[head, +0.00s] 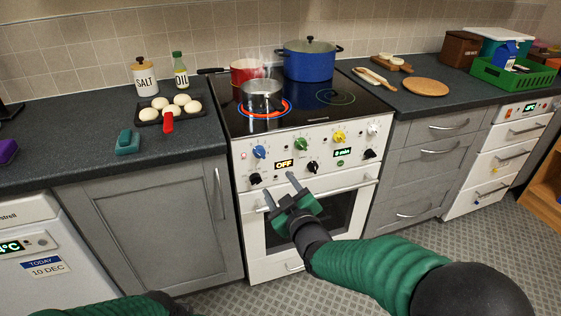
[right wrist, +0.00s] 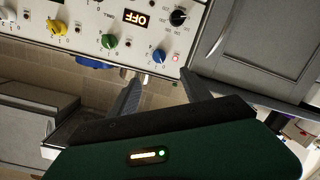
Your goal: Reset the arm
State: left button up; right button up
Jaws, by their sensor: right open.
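My right gripper (head: 280,187) is open and empty in front of the white stove (head: 252,205), just below its control panel. Its two fingers also show in the right wrist view (right wrist: 160,74), with nothing between them and the panel beyond, seen upside down. My right arm (head: 385,270) is green and reaches in from the lower right. The panel has a blue knob (head: 260,152), a green knob (head: 302,144), a yellow knob (head: 339,138) and black knobs. One display (head: 284,164) reads OFF. A bit of my left arm (head: 140,305) shows at the bottom edge; its gripper is out of view.
A steaming steel pot (head: 262,97) stands on a glowing red ring. A red pot (head: 246,71) and a blue pot (head: 309,62) stand behind. The oven handle (head: 335,190) juts out near my gripper. A tray of buns (head: 150,115) is on the left counter (head: 60,140).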

jog(key=s+d+f+m+g+h, duration=0.45)
jog(key=s+d+f+g, duration=0.25)
jog(key=s+d+f, duration=0.5)
jog(key=s+d+f+m+g+h, duration=0.1)
jog(key=s+d+f+m+g, duration=0.25)
jog(key=s, duration=0.45)
jog(key=s+d+f+m+g, duration=0.2)
jog(key=s+d+f, duration=0.15)
jog(key=s, duration=0.35)
jog(key=w+p+v, duration=0.2)
jog(key=p+v, duration=1)
jog(key=w+r+p+v, duration=0.1)
jog(key=w+p+v, duration=0.2)
jog(key=p+v, duration=0.9)
jog(key=shift+d+r+p, duration=0.4)
jog(key=shift+r+p, duration=0.15)
jog(key=shift+s+g, duration=0.15)
jog(key=shift+g, duration=0.1)
jog(key=shift+c, duration=0.5)
